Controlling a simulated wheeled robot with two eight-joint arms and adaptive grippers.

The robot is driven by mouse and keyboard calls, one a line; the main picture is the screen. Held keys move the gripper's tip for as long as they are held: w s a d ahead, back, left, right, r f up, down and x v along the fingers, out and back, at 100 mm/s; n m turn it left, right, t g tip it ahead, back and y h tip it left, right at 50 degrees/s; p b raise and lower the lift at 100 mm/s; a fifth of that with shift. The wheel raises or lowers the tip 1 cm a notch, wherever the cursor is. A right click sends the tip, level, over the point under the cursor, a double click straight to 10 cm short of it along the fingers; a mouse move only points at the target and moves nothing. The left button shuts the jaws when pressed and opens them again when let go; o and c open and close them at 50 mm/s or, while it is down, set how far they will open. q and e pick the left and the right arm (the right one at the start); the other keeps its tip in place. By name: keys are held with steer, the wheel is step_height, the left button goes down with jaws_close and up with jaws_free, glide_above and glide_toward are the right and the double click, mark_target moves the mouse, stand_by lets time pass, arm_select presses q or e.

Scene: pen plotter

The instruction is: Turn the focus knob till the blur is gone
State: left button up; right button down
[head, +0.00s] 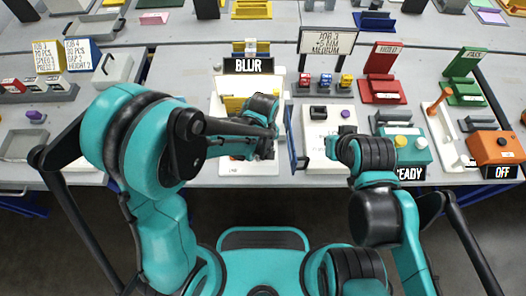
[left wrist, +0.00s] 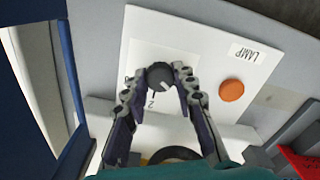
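The focus knob (left wrist: 160,76) is a dark round knob with a white pointer line, on a white panel (left wrist: 185,45) with number marks beside it. In the left wrist view my left gripper (left wrist: 160,82) has one fingertip on each side of the knob, very close to it. I cannot tell whether both fingers touch it. In the head view my left gripper (head: 264,150) is over the front of the white station, and the knob is hidden there. A black sign (head: 248,66) above the station reads BLUR. My right gripper (head: 346,132) is held over the table to the right; its fingers are unclear.
An orange button (left wrist: 231,91) sits beside a LAMP label (left wrist: 242,52) on the same panel. A blue upright panel (head: 291,138) stands just right of my left gripper. A white box (head: 321,118) and a teal box (head: 405,146) with a READY sign lie further right.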

arm_select(q)
jaws_close()
steer(key=m+b, duration=0.1)
steer(key=m, duration=0.4)
steer(key=shift+m, duration=0.4)
steer(key=m, duration=0.5)
steer(key=shift+m, duration=0.4)
steer(key=shift+b, duration=0.3)
steer(key=o, duration=1.1)
jaws_free()
steer(key=shift+c, duration=0.2)
